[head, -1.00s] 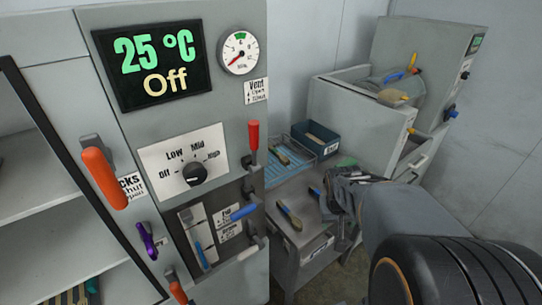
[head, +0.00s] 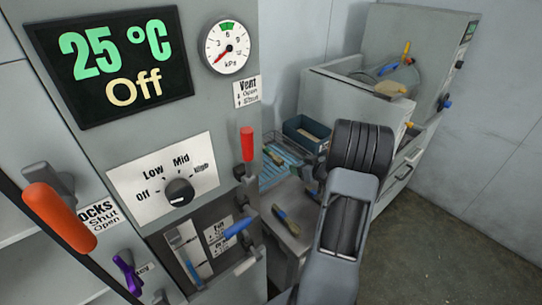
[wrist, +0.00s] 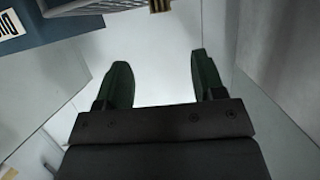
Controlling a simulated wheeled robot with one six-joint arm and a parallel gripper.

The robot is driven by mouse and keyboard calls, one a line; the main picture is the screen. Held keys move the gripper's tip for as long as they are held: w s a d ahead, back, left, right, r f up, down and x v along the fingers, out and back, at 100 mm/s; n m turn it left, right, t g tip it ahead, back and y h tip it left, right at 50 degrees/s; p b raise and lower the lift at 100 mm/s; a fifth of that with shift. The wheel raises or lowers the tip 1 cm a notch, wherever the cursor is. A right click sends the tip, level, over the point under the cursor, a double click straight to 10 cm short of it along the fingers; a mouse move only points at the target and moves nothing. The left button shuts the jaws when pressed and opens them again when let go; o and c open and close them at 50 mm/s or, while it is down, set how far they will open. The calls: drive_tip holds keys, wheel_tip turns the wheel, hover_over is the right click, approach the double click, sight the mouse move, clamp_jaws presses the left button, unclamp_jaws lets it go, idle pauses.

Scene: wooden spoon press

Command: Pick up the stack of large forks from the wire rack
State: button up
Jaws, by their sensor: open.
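The wire rack (head: 272,176) sits on the grey bench beyond the control panel in the head view. A narrow green and tan bundle (head: 273,155) lies in it; it may be the stack of large forks, but it is too small to tell. In the wrist view my gripper (wrist: 164,78) is open, with its two dark green fingers apart and nothing between them. Part of a wire frame (wrist: 82,5) and a striped tan end (wrist: 160,5) show at the top edge, ahead of the fingers. My arm hides the gripper in the head view.
A dark blue bin (head: 306,133) stands behind the rack. Another utensil (head: 286,222) lies on the bench nearer the front. A grey machine (head: 345,108) stands behind. Floor at right is clear.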

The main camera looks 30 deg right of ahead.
approach(279, 159)
drive_tip(key=x, duration=0.4)
drive_tip(key=shift+p+x, duration=0.75)
drive_tip(key=shift+x, duration=1.8)
drive_tip(key=c, duration=1.1)
drive_tip(key=shift+o, duration=0.2)
